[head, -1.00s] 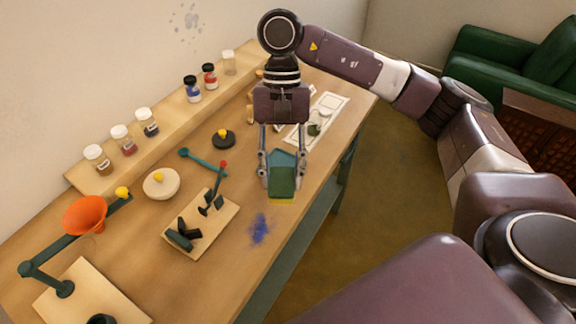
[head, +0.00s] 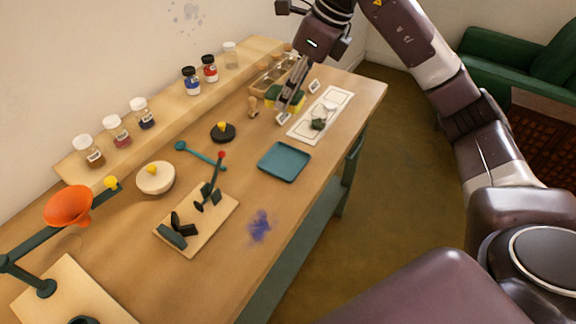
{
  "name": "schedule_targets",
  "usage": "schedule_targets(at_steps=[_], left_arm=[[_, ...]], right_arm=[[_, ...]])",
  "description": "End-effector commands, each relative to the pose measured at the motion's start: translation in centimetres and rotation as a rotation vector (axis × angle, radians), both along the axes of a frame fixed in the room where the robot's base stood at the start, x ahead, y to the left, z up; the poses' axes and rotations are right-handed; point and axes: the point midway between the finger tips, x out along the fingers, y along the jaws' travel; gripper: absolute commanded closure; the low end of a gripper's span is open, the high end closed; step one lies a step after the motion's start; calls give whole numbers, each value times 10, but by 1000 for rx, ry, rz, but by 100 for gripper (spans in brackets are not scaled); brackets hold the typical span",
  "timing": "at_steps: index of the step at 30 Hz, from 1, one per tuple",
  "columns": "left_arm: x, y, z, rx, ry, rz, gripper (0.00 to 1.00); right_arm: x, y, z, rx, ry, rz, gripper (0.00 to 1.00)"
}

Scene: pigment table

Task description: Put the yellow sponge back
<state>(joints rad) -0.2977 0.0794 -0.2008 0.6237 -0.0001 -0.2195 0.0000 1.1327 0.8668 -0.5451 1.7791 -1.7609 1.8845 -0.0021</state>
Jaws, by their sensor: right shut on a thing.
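The yellow sponge (head: 299,99), with a dark green layer on top and yellow showing below, is at the far right part of the table. It is beside the wooden compartment box and the small label cards. My right gripper (head: 286,94) points down and is shut on it, and its fingers hide the sponge's middle. I cannot tell whether the sponge touches the table. My left gripper is not in view.
A teal tray (head: 284,162) lies empty mid-table. A white sheet (head: 306,130) with small items lies right of the sponge. The wooden compartment box (head: 262,82) is behind it. A small wooden peg (head: 253,107) and black-based pot (head: 222,132) stand left.

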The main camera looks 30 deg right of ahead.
Motion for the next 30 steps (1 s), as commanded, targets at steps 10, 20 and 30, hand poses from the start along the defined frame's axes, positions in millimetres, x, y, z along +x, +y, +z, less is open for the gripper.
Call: schedule_targets(at_steps=[10,20,30], left_arm=[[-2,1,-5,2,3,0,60],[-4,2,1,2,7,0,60],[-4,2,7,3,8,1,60]], right_arm=[[7,-11,-13,0,9,-169,85],[6,-11,-94,-1,11,-166,85],[7,-11,-154,1,3,-165,85]])
